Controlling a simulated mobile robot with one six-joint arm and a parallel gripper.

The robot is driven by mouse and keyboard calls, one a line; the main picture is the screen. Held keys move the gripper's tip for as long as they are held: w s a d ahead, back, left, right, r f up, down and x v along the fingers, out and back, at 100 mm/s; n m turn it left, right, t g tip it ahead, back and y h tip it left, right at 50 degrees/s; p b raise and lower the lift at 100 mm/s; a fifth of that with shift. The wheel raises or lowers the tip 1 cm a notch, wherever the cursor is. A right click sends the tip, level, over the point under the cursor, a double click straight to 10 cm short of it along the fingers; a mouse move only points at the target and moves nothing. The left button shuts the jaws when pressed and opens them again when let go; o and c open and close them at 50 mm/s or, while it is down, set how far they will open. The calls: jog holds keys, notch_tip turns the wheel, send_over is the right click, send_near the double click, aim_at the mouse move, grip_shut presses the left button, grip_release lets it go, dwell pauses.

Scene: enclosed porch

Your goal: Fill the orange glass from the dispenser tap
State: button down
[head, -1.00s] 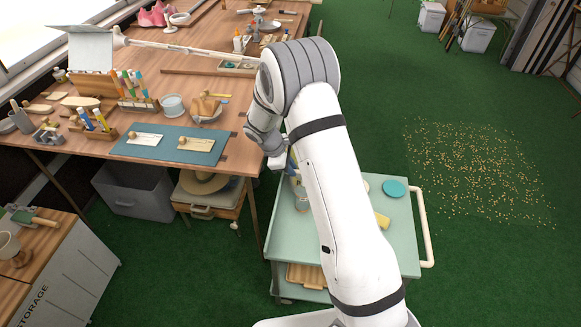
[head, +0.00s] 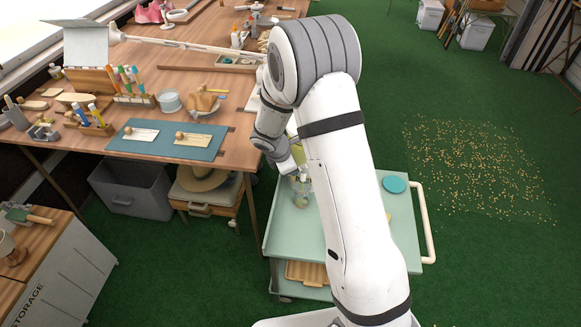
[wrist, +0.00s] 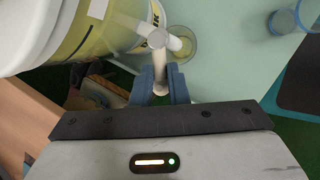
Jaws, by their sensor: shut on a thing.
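The dispenser (wrist: 85,28), with a white end and yellow contents, fills the upper left of the wrist view. Its pale tap lever (wrist: 158,62) points down between the blue fingers of my gripper (wrist: 160,86), which is shut on it. Just beyond the tap a round glass (wrist: 189,50) shows from above, pale yellow-green inside; I cannot make out an orange colour or its fill level. In the head view, my gripper (head: 294,166) is low over the cart, near a clear glass (head: 302,198). My arm hides most of the dispenser there.
The pale green cart (head: 285,235) carries a teal disc (head: 394,185) at right. Blue glassware (wrist: 282,20) stands at the wrist view's upper right. The wooden workbench (head: 235,150) is close at left. Green floor is open at right, with scattered bits (head: 475,170).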

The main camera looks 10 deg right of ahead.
dwell(0.3)
jog(key=c, duration=1.4)
grip_release()
jog(key=v, duration=0.7)
jog(key=shift+r+p, duration=0.4)
jog(key=shift+p, duration=0.05)
jog(key=shift+s, duration=0.1)
